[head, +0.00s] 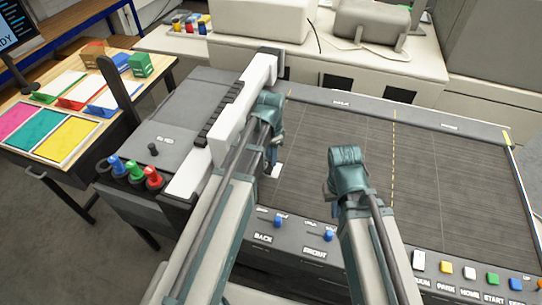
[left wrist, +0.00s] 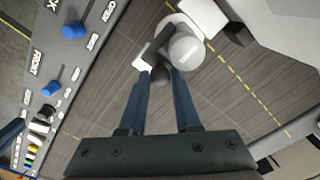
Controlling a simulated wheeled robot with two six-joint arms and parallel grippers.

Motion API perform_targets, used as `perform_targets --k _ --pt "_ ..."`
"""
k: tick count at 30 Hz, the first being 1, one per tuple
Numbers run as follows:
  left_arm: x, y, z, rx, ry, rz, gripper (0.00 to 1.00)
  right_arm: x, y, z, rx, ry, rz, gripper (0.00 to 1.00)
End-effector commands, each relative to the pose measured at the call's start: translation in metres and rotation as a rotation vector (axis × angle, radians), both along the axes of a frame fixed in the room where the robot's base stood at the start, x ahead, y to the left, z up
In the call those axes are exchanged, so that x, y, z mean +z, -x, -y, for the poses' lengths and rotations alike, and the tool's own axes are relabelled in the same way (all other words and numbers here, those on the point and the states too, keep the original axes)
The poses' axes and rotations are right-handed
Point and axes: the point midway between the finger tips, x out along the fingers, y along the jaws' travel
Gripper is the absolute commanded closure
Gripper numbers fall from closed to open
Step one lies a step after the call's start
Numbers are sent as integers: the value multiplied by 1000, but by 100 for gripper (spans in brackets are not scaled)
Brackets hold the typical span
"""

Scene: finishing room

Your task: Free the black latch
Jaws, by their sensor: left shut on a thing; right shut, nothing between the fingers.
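The black latch (left wrist: 157,45) shows in the left wrist view as a short dark bar beside a round grey knob (left wrist: 186,48). My left gripper (left wrist: 158,78) is shut on it, with its two blue fingers reaching up to the bar. In the head view my left gripper (head: 268,115) is beside the white gantry beam and hides the latch. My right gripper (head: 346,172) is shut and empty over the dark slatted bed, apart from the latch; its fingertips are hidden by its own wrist.
The white gantry beam (head: 228,125) crosses the machine's left side. A front panel carries blue knobs (head: 328,235) and coloured buttons (head: 446,267). Red, green and blue knobs (head: 133,172) stand at the left. The slatted bed (head: 440,170) is clear toward the right.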

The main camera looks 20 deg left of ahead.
Motion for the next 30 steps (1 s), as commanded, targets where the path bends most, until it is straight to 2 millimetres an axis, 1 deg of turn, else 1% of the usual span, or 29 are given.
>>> perform_targets --k 2,9,17,18,22,30 --pt "0 0 6 -2 0 0 100 0 0 0 0 0 0 100" --pt "0 1 40 -3 1 1 100 0 0 0 0 0 0 100" --pt "0 1 42 -1 4 0 100 0 0 0 0 0 0 100" --pt "0 2 42 -2 4 0 61 0 0 0 0 0 0 100" --pt "0 1 41 -1 3 0 39 0 0 0 0 0 0 100" --pt "0 1 40 0 1 0 39 0 0 0 0 0 0 100"
